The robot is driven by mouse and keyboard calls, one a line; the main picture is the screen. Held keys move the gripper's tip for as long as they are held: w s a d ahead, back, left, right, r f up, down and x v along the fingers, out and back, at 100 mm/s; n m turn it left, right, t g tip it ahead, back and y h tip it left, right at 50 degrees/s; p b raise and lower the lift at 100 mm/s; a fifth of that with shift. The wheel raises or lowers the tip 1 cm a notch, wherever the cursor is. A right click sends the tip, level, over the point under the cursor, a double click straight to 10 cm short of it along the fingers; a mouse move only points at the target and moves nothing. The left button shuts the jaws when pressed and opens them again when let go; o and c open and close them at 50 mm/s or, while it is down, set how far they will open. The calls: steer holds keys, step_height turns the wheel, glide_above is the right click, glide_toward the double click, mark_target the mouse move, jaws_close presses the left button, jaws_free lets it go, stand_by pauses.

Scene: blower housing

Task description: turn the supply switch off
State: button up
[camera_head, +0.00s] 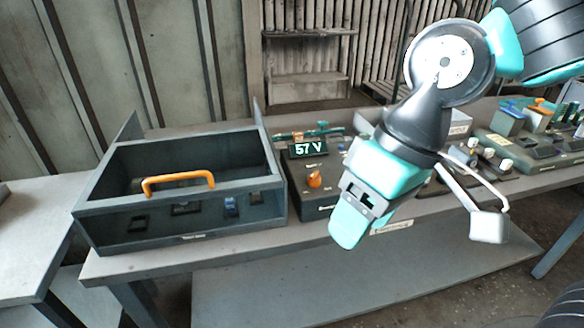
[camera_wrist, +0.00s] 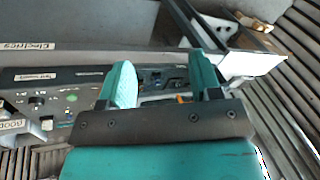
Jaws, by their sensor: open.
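A dark box with a lit display (camera_head: 309,148) reading "57 V" stands on the bench, right of the open toolbox. An orange knob (camera_head: 314,180) sits on its sloped front below the display. I cannot make out a label that names it as the supply switch, nor its marked positions. My gripper (camera_head: 352,225) hangs to the right of and in front of the knob, apart from it. In the wrist view the gripper (camera_wrist: 163,80) has its two teal fingers spread, with nothing held between them. A small orange spot (camera_wrist: 182,98) shows beyond them, too small to identify.
An open grey box (camera_head: 180,228) with an orange handle (camera_head: 178,183) fills the bench's left side. To the right are more panels with knobs and blocks (camera_head: 505,163). The lower shelf (camera_head: 330,285) is clear.

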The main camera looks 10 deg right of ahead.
steer(key=w+d+r+m+h+p, duration=0.1)
steer(key=w+r+m+p, duration=0.25)
steer(key=w, duration=0.45)
steer(key=w+r+m+h+p, duration=0.15)
steer(key=w+m+p, duration=0.25)
steer(key=w, duration=0.4)
steer(key=m+h+p, duration=0.1)
steer(key=m+p, duration=0.5)
steer(key=m, duration=0.1)
glide_above(315, 172)
step_height(315, 172, down, 3)
step_height(315, 172, down, 17)
steer(key=p, duration=0.5)
steer(key=shift+r+p, duration=0.15)
steer(key=shift+p, duration=0.2)
steer(key=c, duration=0.9)
